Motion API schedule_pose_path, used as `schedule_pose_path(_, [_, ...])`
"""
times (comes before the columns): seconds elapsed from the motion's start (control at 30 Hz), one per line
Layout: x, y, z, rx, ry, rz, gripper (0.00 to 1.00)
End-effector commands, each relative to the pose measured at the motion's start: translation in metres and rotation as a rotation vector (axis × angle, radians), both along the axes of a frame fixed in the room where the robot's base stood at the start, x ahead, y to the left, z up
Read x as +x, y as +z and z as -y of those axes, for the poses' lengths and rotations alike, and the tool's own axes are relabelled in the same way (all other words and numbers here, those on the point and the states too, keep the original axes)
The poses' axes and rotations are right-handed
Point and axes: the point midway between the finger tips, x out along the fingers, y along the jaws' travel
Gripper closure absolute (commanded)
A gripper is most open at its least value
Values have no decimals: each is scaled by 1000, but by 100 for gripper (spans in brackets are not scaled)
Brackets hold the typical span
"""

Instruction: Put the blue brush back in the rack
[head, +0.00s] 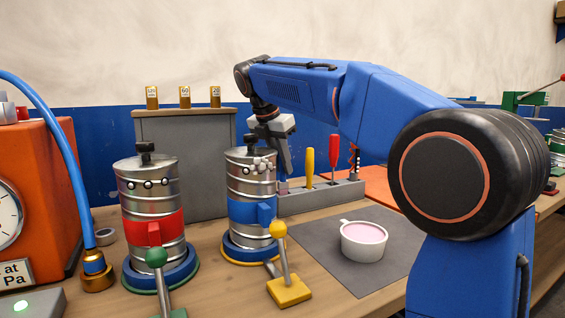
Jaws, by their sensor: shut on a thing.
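My gripper (284,165) points down at the left end of the grey rack (345,196), just behind the blue-banded canister. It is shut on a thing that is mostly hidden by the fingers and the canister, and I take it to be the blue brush. I cannot make out its handle or bristles, nor whether it touches the rack. A yellow-handled tool (309,167) and a red-handled tool (333,157) stand upright in the rack. A thin dark and red tool (355,160) is at the right end, partly behind my arm.
The blue-banded canister (250,212) stands close in front of my gripper, with the red-banded canister (151,230) to its left. A yellow-knobbed lever (286,268) and a white cup of pink liquid (364,242) on a grey mat (325,255) stand in front. A grey cabinet (188,165) stands behind.

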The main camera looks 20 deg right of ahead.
Motion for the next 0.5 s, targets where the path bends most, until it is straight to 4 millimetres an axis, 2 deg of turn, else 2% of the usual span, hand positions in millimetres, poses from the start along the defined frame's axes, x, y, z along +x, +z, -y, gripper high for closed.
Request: schedule_pose_path(0.5, [0,-11,0,-1,1,-1,100])
